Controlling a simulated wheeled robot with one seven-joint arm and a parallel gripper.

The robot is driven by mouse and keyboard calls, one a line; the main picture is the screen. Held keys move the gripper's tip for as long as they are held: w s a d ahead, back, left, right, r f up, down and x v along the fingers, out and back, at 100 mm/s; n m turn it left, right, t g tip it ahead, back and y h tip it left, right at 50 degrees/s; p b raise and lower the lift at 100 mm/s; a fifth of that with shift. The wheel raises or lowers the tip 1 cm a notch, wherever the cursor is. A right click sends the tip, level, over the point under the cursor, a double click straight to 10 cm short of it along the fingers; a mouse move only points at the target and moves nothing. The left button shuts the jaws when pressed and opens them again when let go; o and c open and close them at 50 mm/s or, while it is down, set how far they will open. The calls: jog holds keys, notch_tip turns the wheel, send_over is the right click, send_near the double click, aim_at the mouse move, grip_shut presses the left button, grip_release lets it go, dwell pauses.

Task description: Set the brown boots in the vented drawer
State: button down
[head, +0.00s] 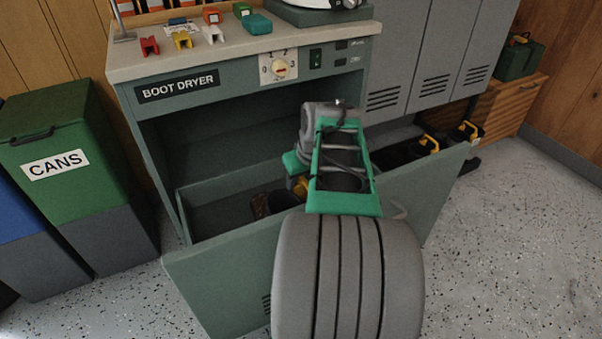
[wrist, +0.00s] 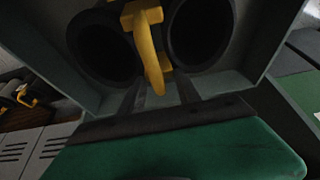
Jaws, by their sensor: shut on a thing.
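The brown boots (head: 261,206) show as a small brown patch inside the open vented drawer (head: 222,284), mostly hidden by my arm. In the wrist view, their two dark openings (wrist: 104,52) stand side by side, joined by a yellow clip (wrist: 150,47). My gripper (head: 298,184) reaches down into the drawer and is shut on the yellow clip; its fingers (wrist: 160,92) show just below it. Grey drawer walls surround the boots in the wrist view. I cannot tell whether the soles touch the drawer floor.
The boot dryer counter (head: 235,48) overhangs the drawer's back. Dark boots with yellow clips (head: 428,143) stand to the right, below grey lockers (head: 415,60). A green cans bin (head: 60,125) stands left. Speckled floor (head: 520,240) is clear at right.

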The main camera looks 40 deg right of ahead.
jog(key=shift+r, duration=0.15)
jog(key=c, duration=0.8)
grip_release()
jog(key=shift+f, duration=0.2)
jog(key=shift+c, duration=0.2)
jog(key=shift+r, duration=0.15)
jog(key=p+v, duration=0.4)
jog(key=v, duration=0.8)
jog(key=shift+p, duration=0.4)
